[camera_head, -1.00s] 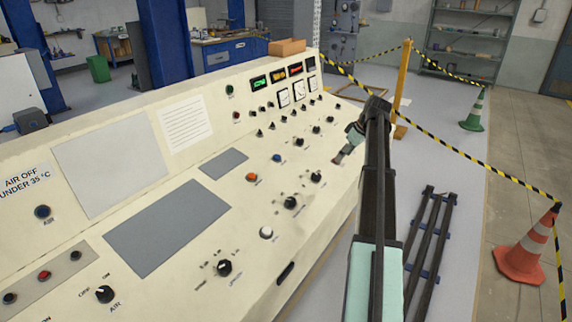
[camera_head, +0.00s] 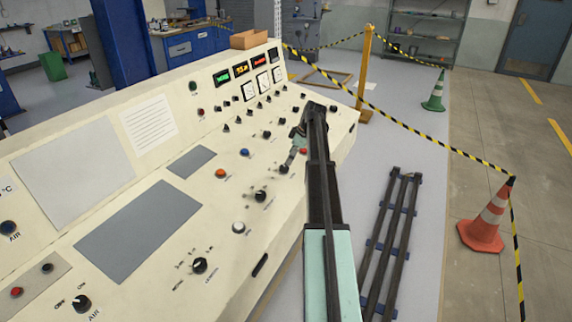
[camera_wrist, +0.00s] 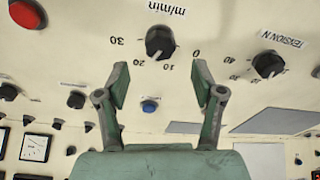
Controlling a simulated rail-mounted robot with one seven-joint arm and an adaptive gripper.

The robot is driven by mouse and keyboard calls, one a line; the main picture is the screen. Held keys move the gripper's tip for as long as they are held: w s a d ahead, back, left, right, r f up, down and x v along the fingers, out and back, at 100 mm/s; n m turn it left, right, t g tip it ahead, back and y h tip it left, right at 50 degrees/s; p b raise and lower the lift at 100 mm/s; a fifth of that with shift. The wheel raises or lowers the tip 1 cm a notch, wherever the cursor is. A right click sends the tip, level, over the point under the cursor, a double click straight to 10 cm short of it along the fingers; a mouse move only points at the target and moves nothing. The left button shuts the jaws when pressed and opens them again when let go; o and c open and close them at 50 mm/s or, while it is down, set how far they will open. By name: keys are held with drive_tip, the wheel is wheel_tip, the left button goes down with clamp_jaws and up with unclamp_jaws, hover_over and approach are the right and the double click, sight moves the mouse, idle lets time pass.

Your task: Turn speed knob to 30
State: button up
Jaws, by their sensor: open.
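The speed knob is the black knob (camera_wrist: 160,42) marked "m/min" in the wrist view, with 0, 10, 20 and 30 printed around it. Its white pointer lies roughly between 10 and 20, but is too small to read exactly. My gripper (camera_wrist: 160,82) is open and empty, its two green fingers spread below the knob in the picture, apart from it. In the head view the knob (camera_head: 284,170) sits on the sloping cream panel, just below my gripper (camera_head: 294,157); my arm covers part of the panel's right end.
A red button (camera_wrist: 27,13) and the tension knob (camera_wrist: 268,64) flank the speed knob. A blue button (camera_wrist: 150,106) shows between my fingers. More knobs and gauges (camera_head: 262,82) lie farther up the panel. Dark rails (camera_head: 392,235) and an orange cone (camera_head: 487,220) stand right of it.

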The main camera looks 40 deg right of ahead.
sight(286, 166)
drive_tip(key=shift+p+x, duration=0.55)
drive_tip(key=shift+x, duration=2.6)
drive_tip(key=c, duration=1.1)
